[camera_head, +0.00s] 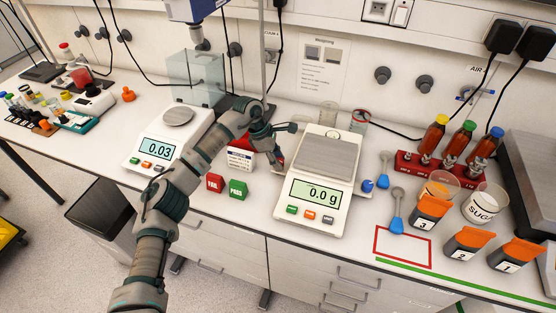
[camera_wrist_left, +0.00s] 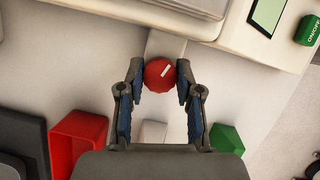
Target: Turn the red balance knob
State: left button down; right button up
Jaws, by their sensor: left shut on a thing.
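The red balance knob (camera_wrist_left: 159,73) sits on a light stem at the balance's edge in the left wrist view. A short white mark on it slants up to the right. My left gripper (camera_wrist_left: 160,82) is shut on the knob, one fingertip at each side. In the head view the left gripper (camera_head: 275,152) is at the left side of the balance (camera_head: 323,157), which reads 0.0 g; the knob is mostly hidden there. A blue knob (camera_head: 367,185) is on the balance's right side. My right gripper does not show.
Red (camera_head: 214,183) and green (camera_head: 237,188) blocks stand below the left gripper. A second balance (camera_head: 150,152) reading 0.03 is to the left. Spoons, cups and orange-topped containers (camera_head: 429,210) crowd the right. A red-outlined square (camera_head: 403,264) on the bench is empty.

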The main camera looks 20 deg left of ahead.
pick_arm(q)
jog(key=shift+w+a+r+m, duration=0.1)
jog(key=shift+m, duration=0.7)
jog(key=shift+g, duration=0.3)
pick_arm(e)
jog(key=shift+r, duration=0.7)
pick_arm(q)
jog(key=shift+r, duration=0.1)
jog(key=c, duration=1.1)
grip_release()
jog(key=shift+o, duration=0.2)
jog(key=v, duration=1.1)
jog(key=shift+a+r, duration=0.25)
jog(key=shift+a, duration=0.1)
